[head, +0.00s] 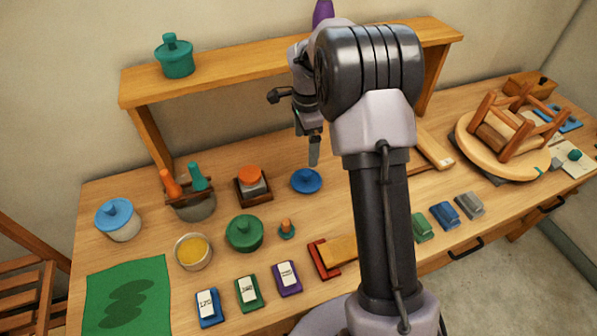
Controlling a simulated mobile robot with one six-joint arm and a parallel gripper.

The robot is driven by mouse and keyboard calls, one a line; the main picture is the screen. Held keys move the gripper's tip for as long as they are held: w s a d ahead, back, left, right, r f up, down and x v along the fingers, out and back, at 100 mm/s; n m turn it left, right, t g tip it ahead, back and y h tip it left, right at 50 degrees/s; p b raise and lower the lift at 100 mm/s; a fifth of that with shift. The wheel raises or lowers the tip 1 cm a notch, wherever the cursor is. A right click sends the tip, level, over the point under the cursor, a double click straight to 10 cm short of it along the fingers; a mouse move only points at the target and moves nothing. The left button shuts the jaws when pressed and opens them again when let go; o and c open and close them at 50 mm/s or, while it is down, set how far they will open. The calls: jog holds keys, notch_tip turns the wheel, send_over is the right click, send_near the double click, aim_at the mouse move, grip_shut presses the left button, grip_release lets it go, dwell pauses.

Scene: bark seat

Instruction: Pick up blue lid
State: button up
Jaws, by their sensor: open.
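A dark blue lid (306,182) with a knob on top lies on the wooden workbench, right of the orange-topped block. My gripper (313,155) points down above and slightly behind it, apart from it. The fingers are seen nearly edge-on and look empty. They are open. A lighter blue lid (116,212) sits on a white jar (124,233) at the far left of the bench.
A green lidded pot (244,233) and a small teal piece with an orange knob (286,228) stand in front of the dark blue lid. An orange-topped block (251,181) is left of it. A wooden shelf (230,78) runs behind. My arm hides the bench to the right.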

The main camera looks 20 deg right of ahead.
aim_at(307, 173)
notch_tip(307, 173, down, 10)
jog(key=shift+r+b, duration=0.1)
jog(key=shift+b, duration=1.1)
jog(key=f, duration=0.1)
jog(key=f+b, duration=0.1)
jog(key=f, duration=0.1)
jog(key=f+b, duration=0.1)
jog(key=f, duration=0.1)
jog(key=shift+w+d+f, duration=0.15)
jog(key=shift+d, duration=0.2)
jog(key=c, duration=1.1)
